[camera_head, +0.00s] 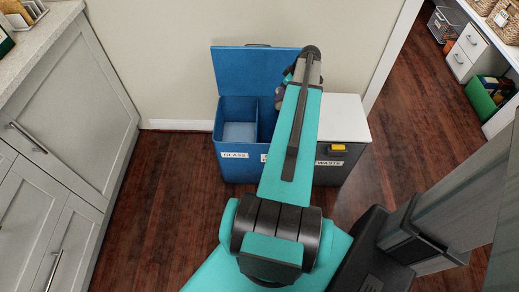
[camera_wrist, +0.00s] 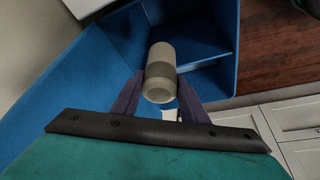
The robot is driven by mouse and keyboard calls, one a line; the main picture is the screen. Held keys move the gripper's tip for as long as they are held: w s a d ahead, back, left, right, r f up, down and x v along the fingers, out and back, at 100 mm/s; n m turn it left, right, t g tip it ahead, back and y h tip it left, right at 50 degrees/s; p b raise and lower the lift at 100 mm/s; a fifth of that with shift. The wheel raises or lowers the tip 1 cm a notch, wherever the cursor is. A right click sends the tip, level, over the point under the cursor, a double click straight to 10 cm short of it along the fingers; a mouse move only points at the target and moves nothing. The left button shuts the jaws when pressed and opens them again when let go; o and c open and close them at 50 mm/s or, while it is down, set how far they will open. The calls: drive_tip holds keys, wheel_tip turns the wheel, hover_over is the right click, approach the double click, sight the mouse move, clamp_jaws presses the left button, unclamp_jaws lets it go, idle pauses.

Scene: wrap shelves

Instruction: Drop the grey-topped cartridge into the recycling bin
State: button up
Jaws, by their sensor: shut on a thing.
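The cartridge (camera_wrist: 159,54) is a pale beige-grey cylinder with a darker grey band around its middle. My gripper (camera_wrist: 161,91) is shut on it in the wrist view, a finger on either side. In the head view my gripper (camera_head: 280,98) is mostly hidden behind my arm, and the cartridge cannot be made out there. The blue recycling bin (camera_head: 234,173) stands against the wall with its lid (camera_head: 240,70) raised. My gripper is over its right-hand part. A divider splits the bin, also visible in the wrist view (camera_wrist: 95,75). The left compartment is labelled GLASS; my arm covers the other label.
A grey waste bin (camera_head: 335,172) with a shut white lid (camera_head: 344,118) adjoins the blue bin on the right. Pale cabinets (camera_head: 60,130) line the left side. Wooden floor (camera_head: 165,190) is clear between cabinets and bin. A green crate (camera_head: 482,98) stands at far right.

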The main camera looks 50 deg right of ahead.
sight(281, 102)
idle(0.3)
drive_tip(key=shift+f+b, duration=1.45)
drive_tip(key=shift+f, duration=1.5)
drive_tip(key=o, duration=1.2)
drive_tip(key=shift+r, duration=0.15)
drive_tip(key=v, duration=1.3)
drive_tip(key=shift+r+p, duration=0.25)
drive_tip(key=shift+p, duration=0.05)
